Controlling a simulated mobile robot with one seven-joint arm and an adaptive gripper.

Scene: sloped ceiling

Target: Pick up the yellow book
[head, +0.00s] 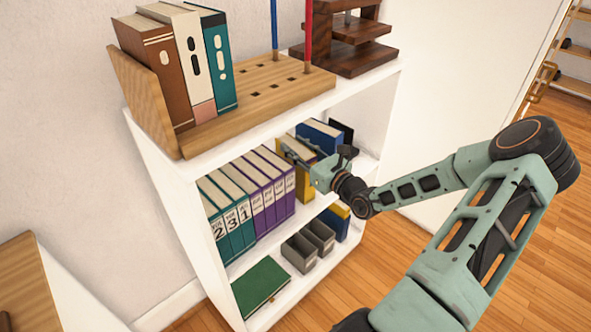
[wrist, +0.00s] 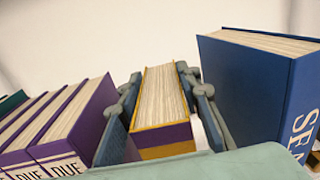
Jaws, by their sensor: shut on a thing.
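The yellow book (head: 306,183) stands upright on the middle shelf of the white bookcase in the head view, between purple books and a blue book. In the wrist view the yellow book (wrist: 160,98) shows its page edges, with a yellow and purple end towards me. My gripper (head: 318,168) reaches in from the right in the head view and hides part of the book. In the wrist view the fingers of my gripper (wrist: 160,112) lie on both sides of the book, shut on it. I cannot tell whether its bottom touches the shelf.
Purple books (head: 268,190) stand close on the left, with teal books (head: 226,218) beyond. A blue book (wrist: 255,90) stands close on the right. The shelf board above (head: 345,88) bears books and a wooden rack. Grey bins (head: 309,243) and a green book (head: 262,287) are below.

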